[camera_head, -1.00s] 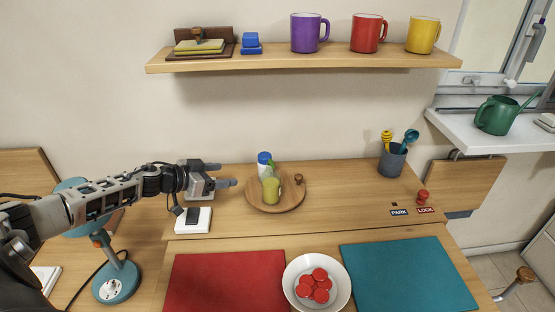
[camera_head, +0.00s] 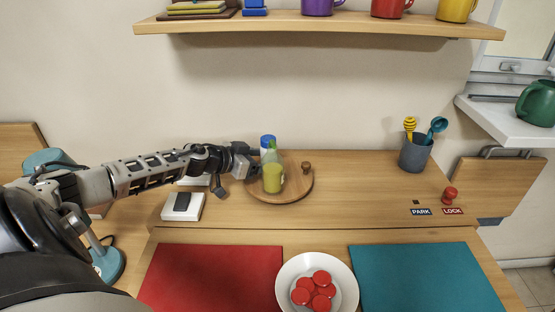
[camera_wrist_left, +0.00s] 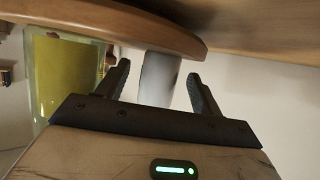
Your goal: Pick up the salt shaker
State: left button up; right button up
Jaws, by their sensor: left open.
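The salt shaker, white with a blue cap (camera_head: 267,140), stands at the back left of a round wooden board (camera_head: 298,188). An oil bottle with yellow-green contents (camera_head: 272,178) stands in front of it and hides its lower part. My left gripper (camera_head: 254,163) is at the board's left edge, close to the shaker. In the left wrist view my open left gripper (camera_wrist_left: 158,80) has the shaker's whitish body (camera_wrist_left: 158,72) showing between its two fingers, with gaps on both sides. The bottle (camera_wrist_left: 68,80) is beside the left finger there. My right gripper is not in view.
A small brown knobbed item (camera_head: 305,167) is on the board's right. A white block with a dark top (camera_head: 183,205) lies below my left forearm. A shelf with mugs (camera_head: 320,25) hangs above. A bowl of red discs (camera_head: 290,275) sits between red and teal mats.

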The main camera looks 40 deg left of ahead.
aim_at(263, 140)
pick_arm(q)
jog(key=shift+w+d+f, duration=0.1)
jog(key=shift+w, duration=0.35)
jog(key=shift+s, duration=0.1)
jog(key=shift+c, duration=0.4)
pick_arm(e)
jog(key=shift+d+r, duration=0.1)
pick_arm(q)
jog(key=c, duration=1)
jog(key=shift+c, duration=0.2)
